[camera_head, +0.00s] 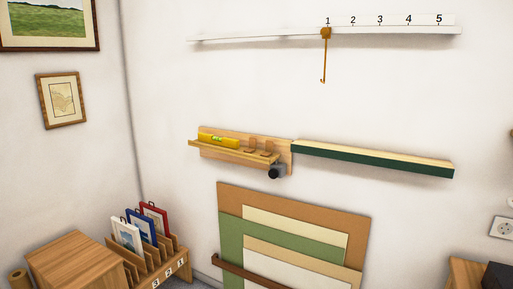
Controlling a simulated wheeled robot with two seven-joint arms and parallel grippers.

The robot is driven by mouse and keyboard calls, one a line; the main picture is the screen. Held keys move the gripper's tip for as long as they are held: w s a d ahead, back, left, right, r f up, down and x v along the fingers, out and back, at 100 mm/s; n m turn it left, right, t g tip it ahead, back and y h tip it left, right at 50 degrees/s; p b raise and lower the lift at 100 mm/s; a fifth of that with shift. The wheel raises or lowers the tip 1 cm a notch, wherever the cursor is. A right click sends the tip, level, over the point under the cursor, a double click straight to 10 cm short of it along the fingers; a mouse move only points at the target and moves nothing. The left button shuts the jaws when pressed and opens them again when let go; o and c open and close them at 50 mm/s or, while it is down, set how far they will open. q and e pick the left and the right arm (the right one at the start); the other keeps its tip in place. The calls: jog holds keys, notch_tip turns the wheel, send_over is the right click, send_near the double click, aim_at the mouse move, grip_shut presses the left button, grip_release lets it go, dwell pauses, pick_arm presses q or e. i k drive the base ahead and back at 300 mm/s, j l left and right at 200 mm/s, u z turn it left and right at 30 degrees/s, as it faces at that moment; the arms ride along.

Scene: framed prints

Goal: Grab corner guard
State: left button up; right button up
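Two small brown pieces, which look like corner guards, stand on the wooden wall shelf (228,152). The left one (252,144) is beside a yellow spirit level (218,141), and the right one (267,148) is nearer the shelf's right end. They are too small for me to tell their exact shape. Neither of my grippers is in view, and nothing is seen touching the pieces.
A dark round object (277,172) is at the shelf's right end. A long green-fronted ledge (375,160) continues to the right. Above, a numbered white rail (400,27) carries an orange hook (325,55). Large boards (290,215) lean below. Small framed prints (140,228) stand in a wooden rack at lower left.

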aim_at(252, 140)
jog(key=i+l+z, duration=0.1)
jog(key=i+l, duration=0.15)
jog(key=i, duration=0.4)
jog(key=i+l, duration=0.15)
jog(key=i, duration=0.5)
jog(key=i+l+z, duration=0.15)
jog(key=i, duration=0.55)
